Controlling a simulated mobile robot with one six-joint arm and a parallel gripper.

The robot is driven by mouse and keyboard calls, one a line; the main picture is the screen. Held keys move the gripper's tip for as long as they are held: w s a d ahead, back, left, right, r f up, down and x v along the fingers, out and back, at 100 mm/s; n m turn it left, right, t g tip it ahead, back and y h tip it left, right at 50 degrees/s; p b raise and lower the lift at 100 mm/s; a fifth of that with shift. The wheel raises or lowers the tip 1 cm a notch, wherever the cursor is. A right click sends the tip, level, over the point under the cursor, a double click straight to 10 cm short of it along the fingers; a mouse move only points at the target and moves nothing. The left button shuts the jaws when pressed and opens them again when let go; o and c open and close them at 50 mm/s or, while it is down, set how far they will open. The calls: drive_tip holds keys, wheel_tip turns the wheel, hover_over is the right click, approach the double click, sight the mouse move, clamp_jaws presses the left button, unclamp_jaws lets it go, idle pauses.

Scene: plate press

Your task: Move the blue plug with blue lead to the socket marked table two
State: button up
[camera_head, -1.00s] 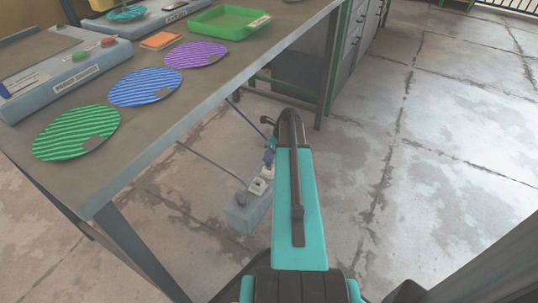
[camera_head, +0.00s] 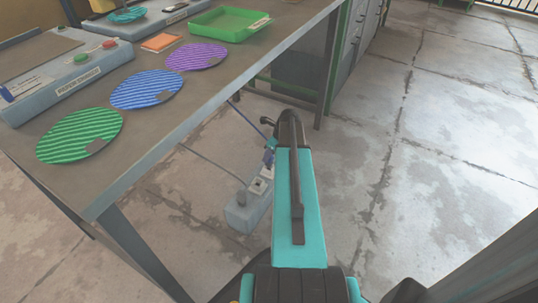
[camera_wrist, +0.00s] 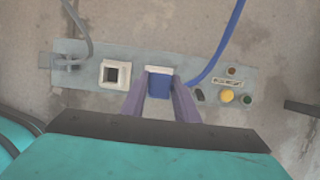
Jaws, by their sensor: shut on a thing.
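The grey socket strip (camera_head: 238,219) stands on the floor beside the bench and shows from above in the wrist view (camera_wrist: 95,52). My gripper (camera_wrist: 159,98) is shut on the blue plug (camera_wrist: 159,87). The plug is at a white-rimmed socket right of the empty white socket (camera_wrist: 115,74); I cannot tell whether it is in or just above it. The blue lead (camera_wrist: 220,48) curves away to the upper right. A grey plug (camera_wrist: 68,62) with a grey lead sits at the strip's left end. I cannot read any socket marking.
The strip's right end carries a yellow button (camera_wrist: 227,96), a green one and a small label. The bench (camera_head: 190,118) overhangs on the left, with green, blue and purple ribbed plates (camera_head: 197,56) on it. Bare floor (camera_head: 450,150) is open to the right.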

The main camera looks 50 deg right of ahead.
drive_tip(key=shift+f, duration=2.05)
idle(0.6)
drive_tip(key=o, duration=1.2)
drive_tip(key=shift+c, duration=0.2)
drive_tip(key=p+v, duration=0.4)
drive_tip(key=v, duration=0.9)
drive_tip(key=shift+s+r+p, duration=0.2)
drive_tip(key=shift+r+p, duration=0.1)
drive_tip(key=shift+r, duration=0.05)
